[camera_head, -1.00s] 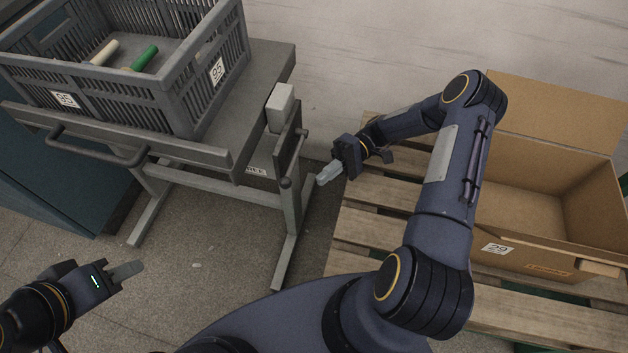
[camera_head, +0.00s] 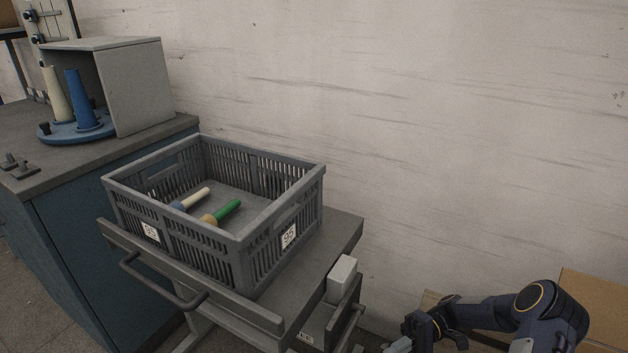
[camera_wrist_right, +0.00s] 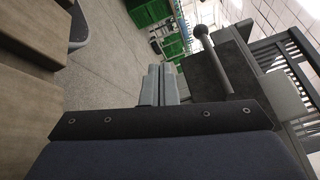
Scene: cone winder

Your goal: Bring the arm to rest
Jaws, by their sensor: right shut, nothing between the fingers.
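My right arm (camera_head: 545,310) shows at the lower right of the head view, bent. Its gripper (camera_head: 400,345) is at the bottom edge, just right of the cart, partly cut off by the frame. In the right wrist view the right gripper's fingers (camera_wrist_right: 159,84) are together with nothing between them. My left gripper is out of the head view.
A blue-sided bench (camera_head: 90,250) at left carries a blue turntable (camera_head: 60,137) with two cones beside a grey housing (camera_head: 145,85). A cardboard box (camera_head: 597,303) is at right. A pale wall (camera_head: 420,120) stands behind.

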